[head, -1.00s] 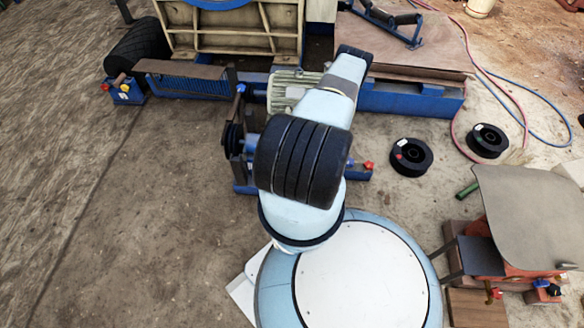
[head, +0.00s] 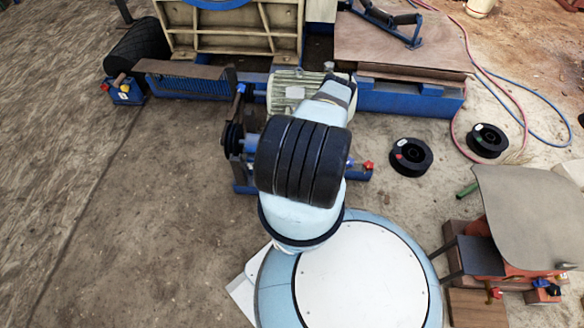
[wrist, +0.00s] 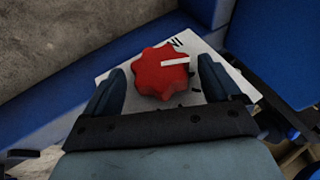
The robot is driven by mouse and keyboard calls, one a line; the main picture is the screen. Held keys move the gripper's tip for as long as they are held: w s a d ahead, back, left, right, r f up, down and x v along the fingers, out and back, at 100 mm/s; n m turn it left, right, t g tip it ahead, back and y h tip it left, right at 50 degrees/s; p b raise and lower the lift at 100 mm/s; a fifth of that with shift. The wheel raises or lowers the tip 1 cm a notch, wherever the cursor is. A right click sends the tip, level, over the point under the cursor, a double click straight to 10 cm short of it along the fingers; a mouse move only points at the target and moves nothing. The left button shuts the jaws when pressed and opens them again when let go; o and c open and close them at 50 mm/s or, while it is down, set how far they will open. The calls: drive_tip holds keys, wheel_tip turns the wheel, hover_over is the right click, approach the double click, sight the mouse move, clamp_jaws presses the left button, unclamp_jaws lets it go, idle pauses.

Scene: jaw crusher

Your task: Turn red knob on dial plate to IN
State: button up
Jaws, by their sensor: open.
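The red knob (wrist: 160,72) has a lobed rim and a white pointer line aimed to the right in the wrist view. It sits on a white dial plate (wrist: 196,45). Dark lettering, possibly ending in N, shows above the knob, away from the pointer. Other black marks below it are partly hidden. My gripper (wrist: 161,66) is open, with one dark finger on each side of the knob. A gap shows between the left finger and the knob; the right finger is closer, and contact cannot be told. In the head view my arm hides the gripper and this knob.
Blue machine surfaces (wrist: 55,95) border the plate in the wrist view. In the head view, a pale ribbed motor (head: 290,90) stands beside my arm. Two black spools (head: 411,156) lie on the floor to the right. Open floor (head: 130,230) lies to the left.

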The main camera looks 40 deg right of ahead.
drive_tip(key=c, duration=1)
drive_tip(key=shift+a, duration=0.2)
drive_tip(key=shift+c, duration=0.3)
drive_tip(key=shift+d, duration=0.1)
drive_tip(key=shift+g+h, duration=0.3)
drive_tip(key=shift+w+r+n+g+h, duration=0.1)
drive_tip(key=shift+w+n+g+h, duration=0.1)
drive_tip(key=shift+g+h, duration=0.3)
drive_tip(key=shift+w+n+g+h, duration=0.1)
drive_tip(key=shift+n+g+h, duration=0.15)
drive_tip(key=shift+g, duration=0.35)
drive_tip(key=shift+w+a+n+g+h, duration=0.1)
drive_tip(key=shift+a+n+g+h, duration=0.05)
drive_tip(key=shift+g+h, duration=0.45)
drive_tip(key=shift+w+a+n+g+h, duration=0.1)
drive_tip(key=shift+a+g+h, duration=0.05)
drive_tip(key=shift+g+h, duration=0.45)
drive_tip(key=shift+w+a+g+h, duration=0.1)
drive_tip(key=shift+g+h, duration=0.45)
drive_tip(key=shift+g, duration=0.15)
